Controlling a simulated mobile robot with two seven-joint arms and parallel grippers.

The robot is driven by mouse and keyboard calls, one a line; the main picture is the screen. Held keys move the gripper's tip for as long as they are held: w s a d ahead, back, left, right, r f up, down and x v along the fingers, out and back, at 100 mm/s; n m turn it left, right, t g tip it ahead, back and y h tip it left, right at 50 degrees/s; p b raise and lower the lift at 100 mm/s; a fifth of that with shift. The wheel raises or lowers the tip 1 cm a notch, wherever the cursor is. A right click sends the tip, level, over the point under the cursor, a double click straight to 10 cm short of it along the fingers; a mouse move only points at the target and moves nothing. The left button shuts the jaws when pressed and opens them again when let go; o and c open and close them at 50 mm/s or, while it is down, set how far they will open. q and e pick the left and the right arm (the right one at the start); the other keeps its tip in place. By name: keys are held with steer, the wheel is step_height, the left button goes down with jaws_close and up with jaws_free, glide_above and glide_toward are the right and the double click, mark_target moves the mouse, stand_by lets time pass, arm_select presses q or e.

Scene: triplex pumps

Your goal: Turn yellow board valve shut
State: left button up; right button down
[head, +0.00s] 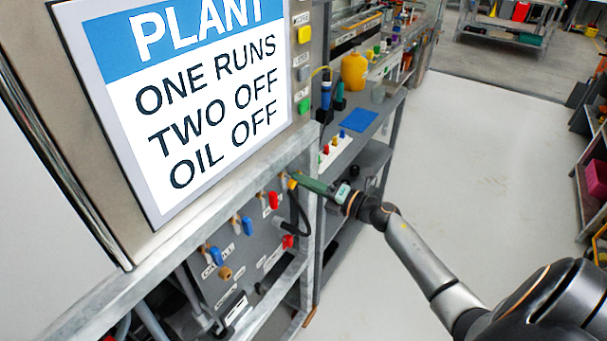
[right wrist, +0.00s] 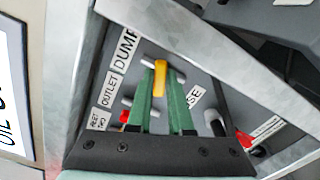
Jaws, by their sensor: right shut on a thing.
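The yellow board valve has a small yellow handle (right wrist: 160,78) on a grey valve board. In the right wrist view the handle stands between the two green fingertips of my right gripper (right wrist: 161,84), which is shut on it. The handle runs roughly along the fingers, near the DUMP label (right wrist: 125,48). In the head view the yellow handle (head: 292,184) shows small at the board's upper right, with my right gripper (head: 297,180) reaching it from the right. The fingers hide part of the handle. My left gripper is not in view.
A red handle (head: 273,200) and two blue handles (head: 247,225) (head: 216,255) sit along the same board. A black hose with a red fitting (head: 288,241) hangs below. A metal frame edges the board. A large plant sign (head: 190,90) stands above.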

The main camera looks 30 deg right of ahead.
steer(key=shift+f+m+p, duration=0.15)
steer(key=shift+m+p, duration=0.95)
steer(key=shift+m, duration=1.2)
steer(key=c, duration=0.8)
jaws_free()
steer(key=b+v, duration=0.1)
steer(key=v, duration=1.1)
steer(key=shift+s+d, duration=0.2)
steer(key=shift+s, duration=0.05)
